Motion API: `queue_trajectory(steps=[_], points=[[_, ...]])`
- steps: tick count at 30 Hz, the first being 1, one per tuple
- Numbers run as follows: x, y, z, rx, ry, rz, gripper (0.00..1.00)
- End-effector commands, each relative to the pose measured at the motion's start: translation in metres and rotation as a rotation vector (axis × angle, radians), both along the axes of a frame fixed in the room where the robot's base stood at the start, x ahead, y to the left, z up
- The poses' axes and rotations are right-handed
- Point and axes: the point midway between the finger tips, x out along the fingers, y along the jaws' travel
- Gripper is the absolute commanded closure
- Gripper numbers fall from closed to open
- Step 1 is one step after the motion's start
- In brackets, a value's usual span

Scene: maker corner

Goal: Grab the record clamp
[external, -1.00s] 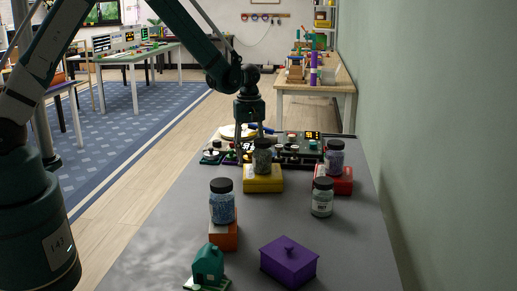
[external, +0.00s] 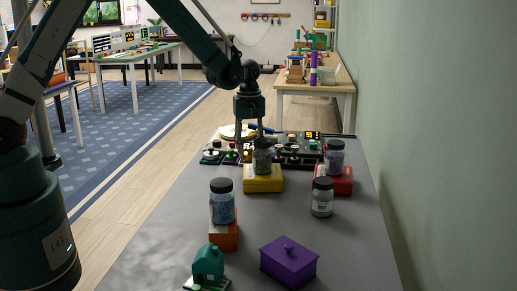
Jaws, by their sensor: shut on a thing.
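My gripper (external: 251,132) points down over the far end of the grey table, behind the dark-capped jar on the yellow box. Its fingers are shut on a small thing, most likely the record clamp. The clamp itself is too small and too covered by the fingers and jar to make out. Dark console-like gear (external: 298,150) with knobs and a lit yellow display (external: 312,135) lies around the fingertips. A pale round disc (external: 236,131) is just left of them.
The jar (external: 262,157) on the yellow box (external: 263,182) stands close in front of my gripper. Another jar (external: 335,158) stands on a red box (external: 340,184). Nearer are a loose jar (external: 322,198), a jar (external: 222,205) on an orange block, a green house and a purple box (external: 288,264).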

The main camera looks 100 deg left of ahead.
Motion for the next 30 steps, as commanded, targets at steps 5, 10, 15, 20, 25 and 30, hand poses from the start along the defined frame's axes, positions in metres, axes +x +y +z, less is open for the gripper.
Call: queue_trajectory(steps=[5,10,15,20,25,30], points=[[0.0,0.0,0.025,0.0,0.0,0.0,0.82],[0.0,0.0,0.051,0.0,0.0,0.0,0.82],[0.0,0.0,0.072,0.0,0.0,0.0,0.82],[0.0,0.0,0.083,0.0,0.0,0.0,0.82],[0.0,0.0,0.086,0.0,0.0,0.0,0.82],[0.0,0.0,0.085,0.0,0.0,0.0,0.82]])
